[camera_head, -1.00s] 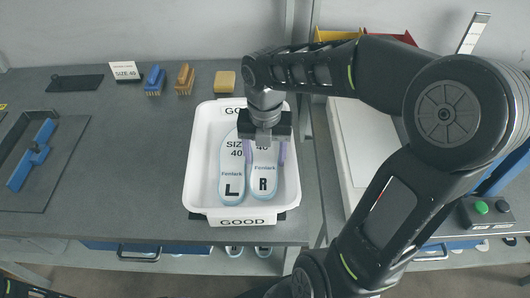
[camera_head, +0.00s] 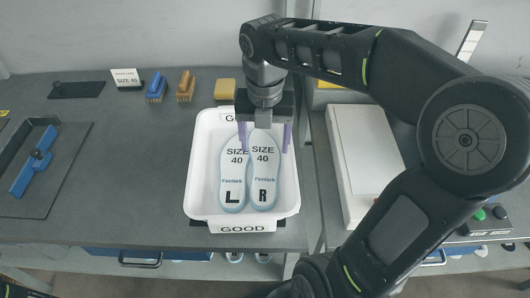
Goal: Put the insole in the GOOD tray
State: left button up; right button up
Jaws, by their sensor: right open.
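The white GOOD tray (camera_head: 200,207) sits on the grey bench, with GOOD labels on its near and far sides. Two white insoles with pale blue edges lie side by side in it. The left one (camera_head: 232,170) is marked L and the right one (camera_head: 264,172) is marked R; both read SIZE 40 and Fenlark. My right gripper (camera_head: 264,136) is open, its purple fingers pointing down over the far part of the tray, above the R insole's far end. It holds nothing. The gripper hides part of the far label. My left gripper is not in view.
Two brushes, blue (camera_head: 156,87) and brown (camera_head: 186,86), a yellow block (camera_head: 225,89) and a SIZE 40 sign (camera_head: 127,79) stand behind the tray. A white box (camera_head: 363,160) is at right. Bench between fixture and tray is clear.

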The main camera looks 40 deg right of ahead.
notch_tip(320, 180, up, 6)
jog(key=shift+f, duration=0.25)
dwell(0.8)
